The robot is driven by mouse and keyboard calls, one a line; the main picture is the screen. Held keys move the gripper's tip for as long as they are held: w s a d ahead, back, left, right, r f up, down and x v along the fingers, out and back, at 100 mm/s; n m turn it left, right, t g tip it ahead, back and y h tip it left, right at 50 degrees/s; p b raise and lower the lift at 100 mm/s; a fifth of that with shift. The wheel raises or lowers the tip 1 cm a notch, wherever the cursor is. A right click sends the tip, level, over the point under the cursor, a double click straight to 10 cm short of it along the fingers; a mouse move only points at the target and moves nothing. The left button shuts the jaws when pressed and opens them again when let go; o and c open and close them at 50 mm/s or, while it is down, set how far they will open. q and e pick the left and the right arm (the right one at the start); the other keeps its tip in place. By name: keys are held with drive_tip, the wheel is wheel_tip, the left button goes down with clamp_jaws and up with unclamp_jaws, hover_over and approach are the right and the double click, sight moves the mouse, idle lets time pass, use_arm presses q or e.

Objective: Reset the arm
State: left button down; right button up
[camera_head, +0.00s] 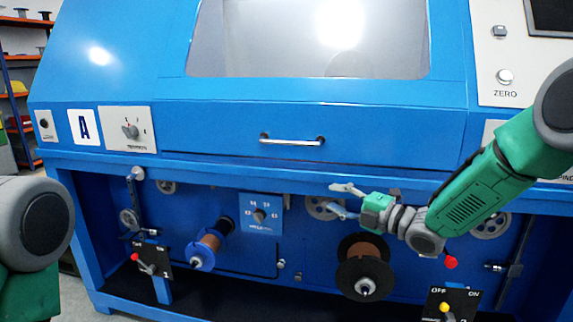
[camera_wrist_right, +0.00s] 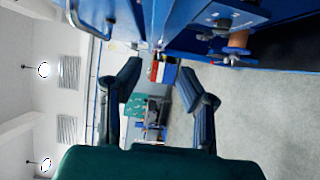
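My right arm comes in from the right, and its gripper (camera_head: 345,199) is in front of the blue machine (camera_head: 300,110), above the dark spool with brown winding (camera_head: 366,262). Its two fingers are spread with nothing between them. The right wrist view also shows the gripper (camera_wrist_right: 165,90) open and empty, with both fingers apart. My left arm shows only as a grey and green joint at the lower left of the head view, and its gripper is out of view.
The machine has a door handle (camera_head: 292,141), a blue spool (camera_head: 206,247), a left lever panel (camera_head: 151,259), an ON/OFF panel (camera_head: 450,304) and a dial (camera_head: 261,214). A shelf (camera_head: 18,90) stands at the far left. The right wrist view shows open floor (camera_wrist_right: 260,115).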

drive_tip(key=s+d+f+m+g+h+p, duration=0.2)
drive_tip(key=s+f+m+g+h+p, duration=0.35)
drive_tip(key=s+f+m, duration=1.1)
drive_tip(key=s+d+f+m+g+h+p, duration=0.1)
drive_tip(key=s+d+f+m+g+h, duration=0.1)
drive_tip(key=s, duration=0.8)
drive_tip(key=s+d+f+m+g+h+p, duration=0.1)
drive_tip(key=s+d+f+m+g+h, duration=0.1)
drive_tip(key=s, duration=0.9)
drive_tip(key=s+d+f+m+g+h+p, duration=0.1)
drive_tip(key=s+d+f+m+g+h, duration=0.2)
drive_tip(key=s, duration=0.7)
drive_tip(key=shift+s+d+f+m, duration=0.3)
drive_tip(key=shift+f+m, duration=0.3)
drive_tip(key=shift+m, duration=0.65)
